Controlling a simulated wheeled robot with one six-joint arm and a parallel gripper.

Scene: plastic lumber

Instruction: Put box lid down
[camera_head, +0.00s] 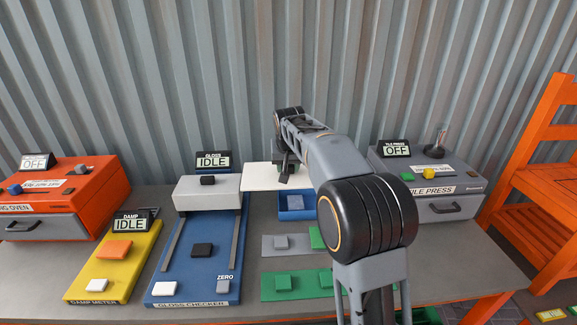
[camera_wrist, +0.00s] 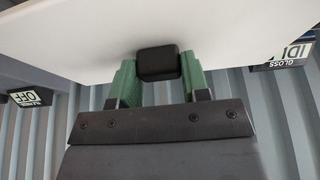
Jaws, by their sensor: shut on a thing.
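The white box lid (camera_head: 261,178) is a flat plate held level above the table, in front of the ribbed wall. My gripper (camera_head: 284,171) is shut on the lid's black knob (camera_wrist: 158,62). In the wrist view, the green fingers press the knob from both sides, and the lid's white face (camera_wrist: 90,40) spreads around it. A blue open box (camera_head: 297,214) stands on the table, below and slightly right of the lid. A grey-blue tile (camera_head: 296,202) shows inside it. The lid and my arm hide part of the box's back.
The gloss checker (camera_head: 225,250) with its pale grey head (camera_head: 206,192) stands just left of the lid. The grey tile press (camera_head: 432,190) is to the right. Grey and green mats with small blocks lie in front of the box. The orange oven (camera_head: 70,190) is far left.

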